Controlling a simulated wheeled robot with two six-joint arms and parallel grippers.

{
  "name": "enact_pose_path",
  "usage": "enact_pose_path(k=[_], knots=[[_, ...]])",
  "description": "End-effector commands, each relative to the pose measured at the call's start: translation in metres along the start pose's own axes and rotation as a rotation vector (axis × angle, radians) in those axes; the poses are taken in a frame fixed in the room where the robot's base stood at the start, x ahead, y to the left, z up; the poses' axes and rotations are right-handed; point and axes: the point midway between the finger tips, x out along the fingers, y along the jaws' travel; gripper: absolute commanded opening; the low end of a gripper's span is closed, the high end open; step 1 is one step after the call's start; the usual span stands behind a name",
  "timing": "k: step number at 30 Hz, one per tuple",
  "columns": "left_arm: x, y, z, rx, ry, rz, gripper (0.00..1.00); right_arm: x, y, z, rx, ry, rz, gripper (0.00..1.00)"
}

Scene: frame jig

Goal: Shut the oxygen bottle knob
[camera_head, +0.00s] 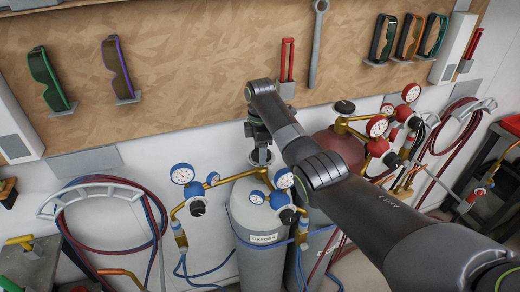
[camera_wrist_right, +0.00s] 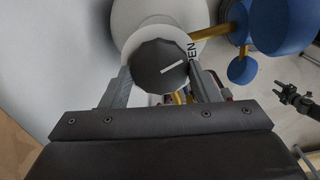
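The oxygen bottle (camera_head: 262,235) is a pale grey cylinder with an OXYGEN label, standing against the wall. Its knob (camera_wrist_right: 160,66) is round and black with a white line, slightly tilted in the wrist view. My right gripper (camera_head: 258,142) comes down over the bottle's top from the upper right. In the wrist view its two fingers (camera_wrist_right: 160,78) sit on either side of the knob and appear to touch its edges. The head view hides most of the knob. My left gripper (camera_wrist_right: 280,90) shows small at the right of the wrist view, its fingers apart and empty.
Blue gauges (camera_head: 183,174) and black regulator knobs flank the bottle's neck. A dark red bottle (camera_head: 338,150) with red gauges stands to the right, partly behind my arm. Coiled hoses (camera_head: 105,182) hang at left. Goggles (camera_head: 118,68) and tools hang on the board above.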

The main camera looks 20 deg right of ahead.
Motion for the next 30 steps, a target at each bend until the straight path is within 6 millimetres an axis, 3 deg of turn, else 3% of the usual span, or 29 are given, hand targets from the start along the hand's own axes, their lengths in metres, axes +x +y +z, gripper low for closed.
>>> enact_pose_path(k=[4,14,30], knots=[[0.0,-0.0001,0.0,0.0,0.0,0.0,0.46,-0.0002,-0.0001,-0.0007,-0.001,0.001,-0.001,0.33],[0.0,-0.0008,-0.0003,0.0,0.0,-0.001,0.46,-0.0004,0.0002,-0.0012,0.052,0.003,0.0,0.33],[0.0001,-0.0025,-0.002,0.001,0.003,-0.003,0.46,-0.0009,0.0025,-0.0011,0.487,0.004,0.001,0.33]])
